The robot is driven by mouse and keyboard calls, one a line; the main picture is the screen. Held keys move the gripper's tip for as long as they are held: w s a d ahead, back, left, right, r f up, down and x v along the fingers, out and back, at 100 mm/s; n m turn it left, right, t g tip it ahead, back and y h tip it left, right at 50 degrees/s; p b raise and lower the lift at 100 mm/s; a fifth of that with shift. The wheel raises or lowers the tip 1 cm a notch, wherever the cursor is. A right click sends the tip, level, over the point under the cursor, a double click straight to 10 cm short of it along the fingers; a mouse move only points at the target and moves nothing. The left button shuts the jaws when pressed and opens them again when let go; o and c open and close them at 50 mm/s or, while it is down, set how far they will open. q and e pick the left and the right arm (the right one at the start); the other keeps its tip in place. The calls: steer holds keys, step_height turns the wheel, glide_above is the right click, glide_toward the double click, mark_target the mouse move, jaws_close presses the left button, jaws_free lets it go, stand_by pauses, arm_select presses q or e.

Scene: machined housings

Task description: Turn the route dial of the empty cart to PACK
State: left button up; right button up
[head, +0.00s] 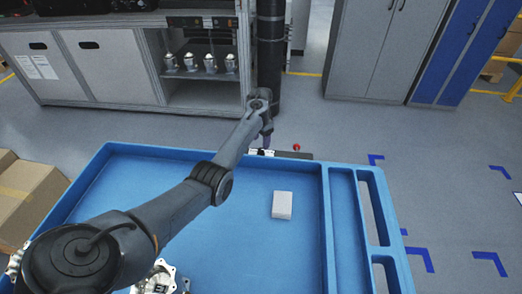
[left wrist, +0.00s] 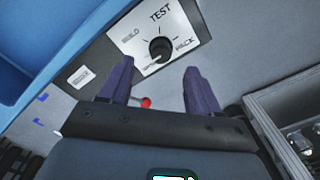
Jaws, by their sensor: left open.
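The route dial (left wrist: 160,48) is a black knob on a pale plate at the cart's edge, in the left wrist view. TEST and PACK are readable around it; other labels are blurred. Its light pointer mark seems to face the lower-left label, away from PACK. My left gripper (left wrist: 160,84) is open, its two dark fingers spread below the dial in the picture, with nothing between them. In the head view my left gripper (head: 266,141) is at the far edge of the blue cart (head: 330,225), where the dial is hidden. My right gripper is not in view.
A white block (head: 282,205) lies in the cart's tray, and a metal housing (head: 158,279) shows at the bottom. A red button (head: 296,147) is beside the panel; it also shows in the left wrist view (left wrist: 146,103). Shelving with several housings stands beyond.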

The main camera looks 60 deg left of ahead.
mark_target(261, 149)
arm_select(q)
step_height(261, 149, down, 6)
steer(key=shift+r+b, duration=0.1)
steer(key=shift+b, duration=0.7)
steer(key=shift+a, duration=0.1)
steer(key=shift+c, duration=0.2)
steer(key=c, duration=1)
